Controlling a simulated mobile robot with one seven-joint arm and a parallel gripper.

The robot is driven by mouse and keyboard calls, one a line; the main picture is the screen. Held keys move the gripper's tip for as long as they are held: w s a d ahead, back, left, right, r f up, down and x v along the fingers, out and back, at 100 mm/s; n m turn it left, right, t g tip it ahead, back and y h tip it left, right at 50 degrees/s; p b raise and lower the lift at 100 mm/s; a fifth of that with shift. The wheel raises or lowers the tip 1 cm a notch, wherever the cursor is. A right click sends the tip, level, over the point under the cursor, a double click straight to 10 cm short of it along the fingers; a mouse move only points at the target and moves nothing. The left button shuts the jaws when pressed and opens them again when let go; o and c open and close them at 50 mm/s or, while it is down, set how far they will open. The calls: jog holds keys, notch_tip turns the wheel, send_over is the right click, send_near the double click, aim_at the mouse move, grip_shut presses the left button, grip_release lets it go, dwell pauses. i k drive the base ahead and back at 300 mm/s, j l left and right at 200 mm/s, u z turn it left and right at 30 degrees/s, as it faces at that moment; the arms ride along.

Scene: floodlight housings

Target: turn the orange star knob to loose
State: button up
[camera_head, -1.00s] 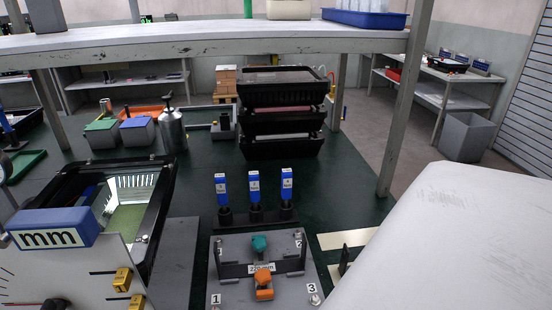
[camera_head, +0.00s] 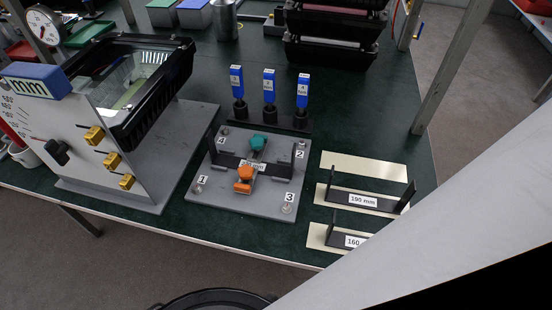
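The orange star knob (camera_head: 244,174) sits on the grey fixture plate (camera_head: 256,200), towards its front edge. A teal knob (camera_head: 258,142) stands just behind it on the same fixture. A white label lies between the two knobs, partly covered by them. The plate's corners carry bolts numbered 1 to 4. Whether the orange knob is tight or loose cannot be told from here. My gripper is not in view.
Blue-handled tools (camera_head: 269,80) stand in a rack behind the plate. A panel with yellow knobs (camera_head: 95,134) and a black floodlight housing (camera_head: 150,95) stand left. Brackets labelled 195 mm (camera_head: 363,200) and 160 lie right. A large pale surface covers the lower right.

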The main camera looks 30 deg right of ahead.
aim_at(246, 172)
jog(key=k+l, duration=0.15)
jog(key=l, duration=0.2)
jog(key=k+l, duration=0.2)
jog(key=l, duration=0.2)
jog(key=k+l, duration=0.15)
jog(key=l, duration=0.2)
